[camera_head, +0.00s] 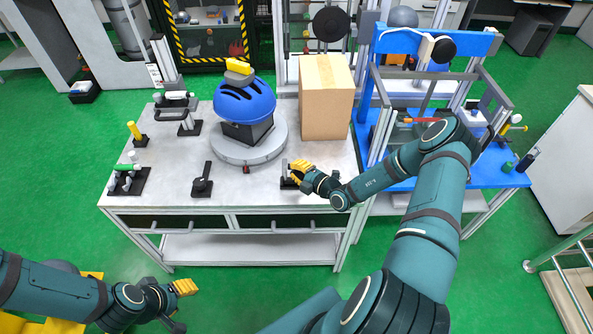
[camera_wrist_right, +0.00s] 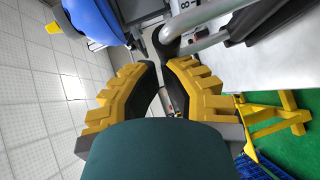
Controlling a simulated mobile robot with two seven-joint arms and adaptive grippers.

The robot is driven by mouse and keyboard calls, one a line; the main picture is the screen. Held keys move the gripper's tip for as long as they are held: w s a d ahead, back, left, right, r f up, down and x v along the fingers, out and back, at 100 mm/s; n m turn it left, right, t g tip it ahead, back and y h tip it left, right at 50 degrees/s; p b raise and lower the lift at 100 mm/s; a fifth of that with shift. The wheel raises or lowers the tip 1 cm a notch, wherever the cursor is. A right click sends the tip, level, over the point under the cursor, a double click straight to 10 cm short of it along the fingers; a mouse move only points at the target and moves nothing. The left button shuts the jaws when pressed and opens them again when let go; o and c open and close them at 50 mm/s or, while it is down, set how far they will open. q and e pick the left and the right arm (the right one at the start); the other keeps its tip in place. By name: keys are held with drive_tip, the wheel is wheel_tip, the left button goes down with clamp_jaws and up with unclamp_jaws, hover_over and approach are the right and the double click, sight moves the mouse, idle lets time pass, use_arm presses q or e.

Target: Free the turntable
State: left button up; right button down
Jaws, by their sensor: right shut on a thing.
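The turntable (camera_head: 222,149) is a round grey disc on the workbench. A blue dome on a dark block (camera_head: 245,102) stands on it, topped by a yellow-and-grey piece (camera_head: 238,70). A dark lever clamp (camera_head: 202,184) stands front-left of the disc, its lever upright. A similar clamp (camera_head: 288,184) stands front-right, partly hidden by my right gripper (camera_head: 299,168). That gripper is shut on its lever, and its yellow fingers show in the right wrist view (camera_wrist_right: 163,68). My left gripper (camera_head: 181,292) hangs in front of the bench, apart from everything; its jaw gap is unclear.
A cardboard box (camera_head: 325,98) stands right of the turntable, close to my right arm. A blue frame (camera_head: 372,75) stands on the blue table further right. Small fixtures (camera_head: 128,182) line the bench's left edge.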

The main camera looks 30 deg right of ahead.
drive_tip(key=shift+w+d+r+m+g+p, duration=0.2)
drive_tip(key=shift+w+d+m+g, duration=0.1)
drive_tip(key=shift+w+g, duration=0.1)
drive_tip(key=shift+w+d+r+m+g+p, duration=0.2)
drive_tip(key=shift+w+m+g, duration=0.1)
drive_tip(key=shift+w, duration=0.1)
drive_tip(key=shift+w+d+f+m+g, duration=0.15)
drive_tip(key=shift+w+d+m+g, duration=0.25)
drive_tip(key=shift+w+g, duration=0.2)
use_arm(q)
drive_tip(key=shift+w+d+r, duration=0.15)
drive_tip(key=shift+w+r, duration=0.15)
drive_tip(key=shift+r, duration=0.45)
use_arm(e)
drive_tip(key=shift+w+d+f+m+g+y, duration=0.15)
drive_tip(key=shift+w+d+m+g, duration=0.15)
drive_tip(key=shift+w, duration=0.25)
drive_tip(key=shift+w+d+f+m+g+y, duration=0.1)
drive_tip(key=shift+w+d+f+g+y, duration=0.1)
drive_tip(key=shift+w+d, duration=0.25)
drive_tip(key=shift+w+a, duration=0.1)
drive_tip(key=shift+w, duration=0.05)
drive_tip(key=shift+r, duration=0.15)
